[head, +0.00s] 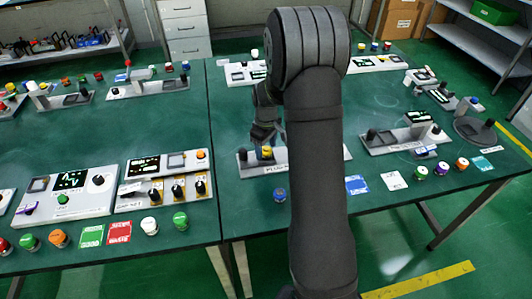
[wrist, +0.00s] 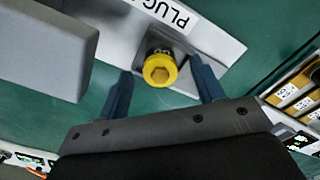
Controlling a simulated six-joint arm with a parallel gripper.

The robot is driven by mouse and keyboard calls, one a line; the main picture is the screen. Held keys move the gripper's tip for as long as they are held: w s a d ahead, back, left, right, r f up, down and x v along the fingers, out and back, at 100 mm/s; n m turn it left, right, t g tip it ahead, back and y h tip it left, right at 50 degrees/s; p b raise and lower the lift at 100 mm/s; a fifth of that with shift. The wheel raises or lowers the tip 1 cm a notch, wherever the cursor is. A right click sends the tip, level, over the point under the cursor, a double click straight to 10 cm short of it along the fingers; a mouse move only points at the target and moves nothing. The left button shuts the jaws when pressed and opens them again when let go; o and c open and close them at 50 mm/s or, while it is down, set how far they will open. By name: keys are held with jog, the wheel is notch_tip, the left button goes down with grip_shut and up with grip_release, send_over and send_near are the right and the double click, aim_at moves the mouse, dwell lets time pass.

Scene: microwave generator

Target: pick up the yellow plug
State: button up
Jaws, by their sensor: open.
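The yellow plug (wrist: 160,69) stands on a light grey plate (wrist: 214,42) with black lettering beginning "PLUG". In the head view the yellow plug (head: 267,152) shows small on the plate (head: 250,166), left of my dark arm. My gripper (wrist: 164,88) is open, with one blue-grey finger on each side of the plug in the wrist view. I see no contact between fingers and plug. In the head view my gripper (head: 264,134) is just above the plug. My arm hides part of the plate.
A grey block (wrist: 45,50) fills the left of the wrist view. A blue knob (head: 280,195) stands on the green table in front of the plate. Control panels (head: 66,195) stand at left and a device (head: 405,135) at right. Bare table lies left of the plate.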

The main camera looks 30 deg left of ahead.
jog(key=shift+f, duration=0.55)
jog(key=shift+r, duration=0.1)
jog(key=c, duration=1.2)
